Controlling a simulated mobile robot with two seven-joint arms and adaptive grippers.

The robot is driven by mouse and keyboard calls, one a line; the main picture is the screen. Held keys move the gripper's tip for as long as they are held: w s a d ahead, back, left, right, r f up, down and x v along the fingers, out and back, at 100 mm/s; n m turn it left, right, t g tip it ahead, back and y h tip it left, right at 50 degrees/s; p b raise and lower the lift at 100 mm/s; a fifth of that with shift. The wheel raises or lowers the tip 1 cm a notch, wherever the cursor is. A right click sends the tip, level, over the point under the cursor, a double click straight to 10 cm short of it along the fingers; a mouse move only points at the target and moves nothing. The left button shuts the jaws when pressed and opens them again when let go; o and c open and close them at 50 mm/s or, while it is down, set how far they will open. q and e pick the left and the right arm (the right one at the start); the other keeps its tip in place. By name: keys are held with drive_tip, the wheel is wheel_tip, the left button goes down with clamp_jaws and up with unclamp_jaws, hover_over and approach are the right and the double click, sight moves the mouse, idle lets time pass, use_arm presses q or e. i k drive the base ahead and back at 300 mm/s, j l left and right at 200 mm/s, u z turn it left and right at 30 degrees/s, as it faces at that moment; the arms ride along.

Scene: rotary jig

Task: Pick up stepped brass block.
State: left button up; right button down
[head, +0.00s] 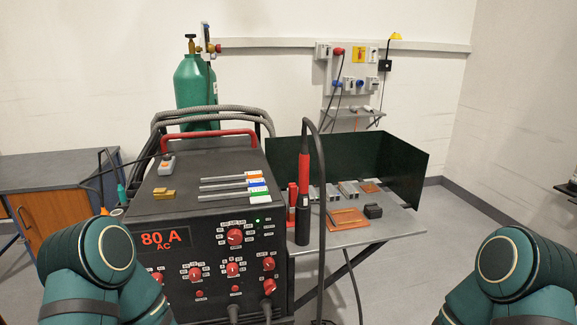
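A small stepped brass block (164,194) sits on top of the black welding machine (150,209), near its front left edge. It is gold coloured and nothing touches it from above. Only upper links of my two arms show, at the lower left and lower right corners. Neither gripper is in the picture, so I cannot see where they are relative to the block.
A grey box with an orange button (168,162) stands behind the block. Several colour-tagged rods (230,187) lie to its right. A torch (303,190) with a looping cable stands beside the machine. A table (385,233) with metal pieces and a dark screen (385,165) is on the right.

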sight(162, 193)
drive_tip(key=j+z, duration=0.1)
drive_tip(key=z, duration=0.6)
drive_tip(key=k+j+z, duration=0.15)
drive_tip(key=j+z, duration=0.3)
drive_tip(key=k+j+z, duration=0.2)
drive_tip(key=j+z, duration=0.25)
drive_tip(key=k+j+z, duration=0.3)
drive_tip(key=k+j, duration=0.35)
